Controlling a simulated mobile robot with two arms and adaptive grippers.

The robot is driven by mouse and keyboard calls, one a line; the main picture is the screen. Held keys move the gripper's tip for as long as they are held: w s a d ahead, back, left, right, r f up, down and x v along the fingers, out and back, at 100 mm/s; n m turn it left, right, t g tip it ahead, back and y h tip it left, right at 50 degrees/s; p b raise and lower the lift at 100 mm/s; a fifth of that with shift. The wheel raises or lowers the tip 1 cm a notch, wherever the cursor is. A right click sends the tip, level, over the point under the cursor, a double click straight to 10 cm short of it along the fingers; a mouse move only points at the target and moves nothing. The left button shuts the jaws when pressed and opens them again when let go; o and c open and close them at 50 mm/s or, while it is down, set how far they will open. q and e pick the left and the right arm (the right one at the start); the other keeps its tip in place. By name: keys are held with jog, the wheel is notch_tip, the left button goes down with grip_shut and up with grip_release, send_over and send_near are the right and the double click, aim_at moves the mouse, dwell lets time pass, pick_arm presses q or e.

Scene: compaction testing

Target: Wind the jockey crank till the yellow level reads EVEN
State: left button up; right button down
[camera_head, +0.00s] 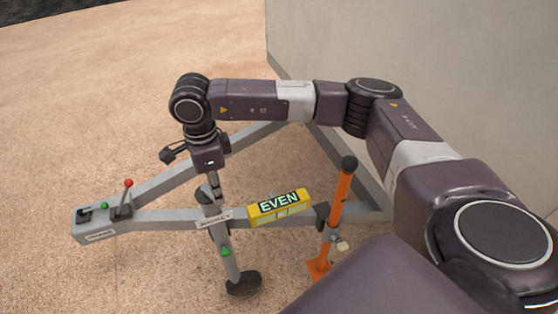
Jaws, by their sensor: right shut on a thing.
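The yellow level (280,208) sits on the grey drawbar, and its display reads EVEN in green letters. The jockey post (228,262) stands upright through the drawbar, with a JOCKEY label beside it and a dark foot (243,284) on the ground. My right gripper (208,184) points down over the top of the jockey post. It is shut on the jockey crank, which is mostly hidden beneath the gripper. My left gripper is not in view.
An orange post (341,195) with a black top stands right of the level. A red-knobbed lever (128,184) and the labelled coupling (95,224) are at the drawbar's left end. A large pale wall (430,60) fills the upper right. Sandy ground at left is clear.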

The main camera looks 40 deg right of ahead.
jog(key=shift+a, duration=0.6)
jog(key=shift+d, duration=0.1)
jog(key=c, duration=1.8)
grip_release()
jog(key=shift+c, duration=0.2)
notch_tip(320, 180, up, 6)
jog(key=p, duration=0.3)
